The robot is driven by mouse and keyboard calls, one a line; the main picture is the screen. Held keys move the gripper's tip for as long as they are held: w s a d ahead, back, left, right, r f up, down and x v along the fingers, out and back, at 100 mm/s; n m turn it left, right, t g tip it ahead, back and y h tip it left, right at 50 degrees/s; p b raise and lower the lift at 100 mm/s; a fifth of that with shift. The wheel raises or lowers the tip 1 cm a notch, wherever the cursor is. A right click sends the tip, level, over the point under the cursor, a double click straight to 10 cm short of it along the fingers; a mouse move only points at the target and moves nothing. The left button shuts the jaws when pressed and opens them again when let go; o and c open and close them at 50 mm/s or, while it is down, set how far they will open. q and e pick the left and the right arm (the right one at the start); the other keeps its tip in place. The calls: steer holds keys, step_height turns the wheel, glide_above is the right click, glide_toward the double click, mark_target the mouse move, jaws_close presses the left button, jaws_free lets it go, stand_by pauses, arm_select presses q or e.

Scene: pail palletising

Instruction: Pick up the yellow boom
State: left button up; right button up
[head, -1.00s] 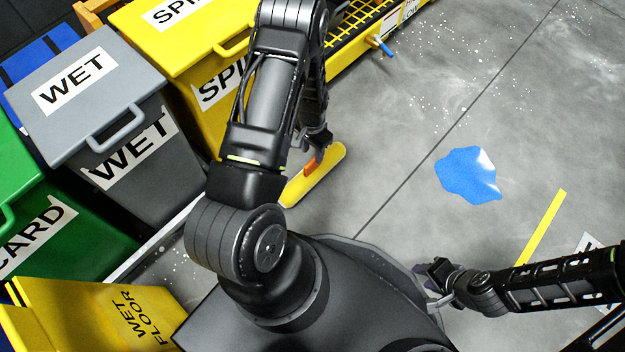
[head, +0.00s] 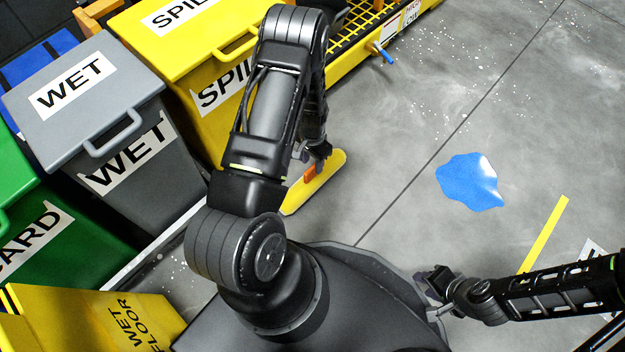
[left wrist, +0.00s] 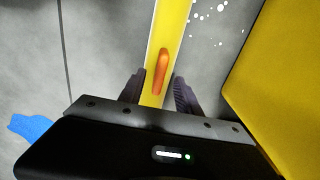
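The yellow boom (head: 318,186) lies on the grey floor beside the yellow spill bin, partly hidden in the head view by my left arm. It has an orange handle (head: 310,173). In the left wrist view the boom (left wrist: 171,22) runs up between the fingers, with the orange handle (left wrist: 162,72) in the gap. My left gripper (left wrist: 158,88) is open, one finger on each side of the boom, with gaps to the handle. In the head view the left gripper (head: 318,154) is over the boom. My right gripper (head: 432,285) is low at right, far from the boom; its finger opening is unclear.
The yellow spill bin (head: 190,55), grey wet bin (head: 90,95) and green bin (head: 35,215) stand at left. A blue spill (head: 470,182) lies on open floor at right, near a yellow floor strip (head: 545,232). A wet-floor sign (head: 95,320) is at lower left.

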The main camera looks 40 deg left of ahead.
mark_target(312, 167)
arm_select(q)
step_height(312, 167, down, 4)
steer(key=shift+f+b, duration=0.1)
steer(key=shift+b, duration=1)
steer(key=shift+f, duration=0.4)
steer(key=shift+r, duration=0.1)
steer(key=shift+c, duration=0.2)
jaws_close()
